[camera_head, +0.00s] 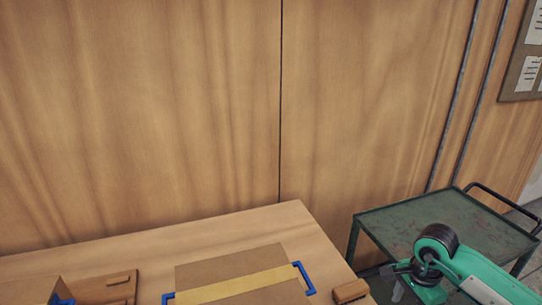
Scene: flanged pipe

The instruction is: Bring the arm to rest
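My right arm (480,276), green with a black round joint, comes in from the lower right corner in the head view. Its bent joint is in front of the dark metal cart. My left arm and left gripper are outside the picture. No flanged pipe is visible in this view.
The wooden table (240,226) holds a brown panel with a yellow band (232,287), blue corner brackets (304,278), a small brown block (350,291) and a wooden board (92,289). A green-grey cart (400,222) stands right of it. A wood wall (150,110) closes the back.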

